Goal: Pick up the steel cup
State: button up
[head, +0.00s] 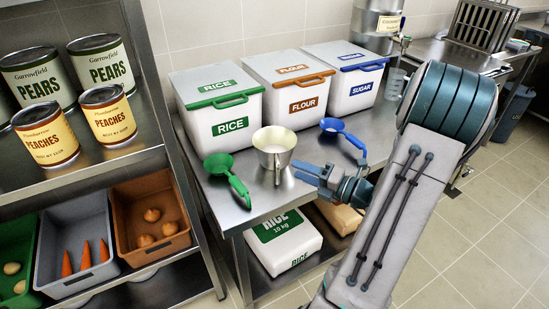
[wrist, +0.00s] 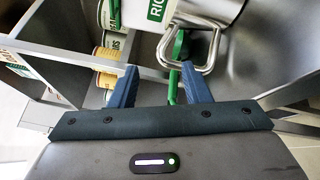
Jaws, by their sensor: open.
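The steel cup (head: 272,158) stands upright near the front edge of the steel table, its handle toward the front. In the wrist view part of the cup (wrist: 216,8) shows at the top, with its loop handle (wrist: 212,55) hanging toward my fingers. My gripper (head: 308,173) is open and empty, just right of the cup in the head view. In the wrist view my gripper (wrist: 160,67) has its two blue fingers apart, with the handle beyond and right of the gap. I see no contact with the cup.
A green scoop (head: 219,167) lies left of the cup and a blue scoop (head: 335,127) to its right. White rice (head: 200,112), flour (head: 281,97) and sugar (head: 333,91) bins stand behind. A shelf (head: 125,155) with cans is at left.

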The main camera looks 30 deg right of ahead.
aim_at(277, 163)
jog(key=x, duration=0.5)
jog(key=b+x, duration=0.1)
jog(key=x, duration=0.2)
jog(key=shift+f, duration=0.3)
jog(key=shift+d, duration=0.1)
grip_shut()
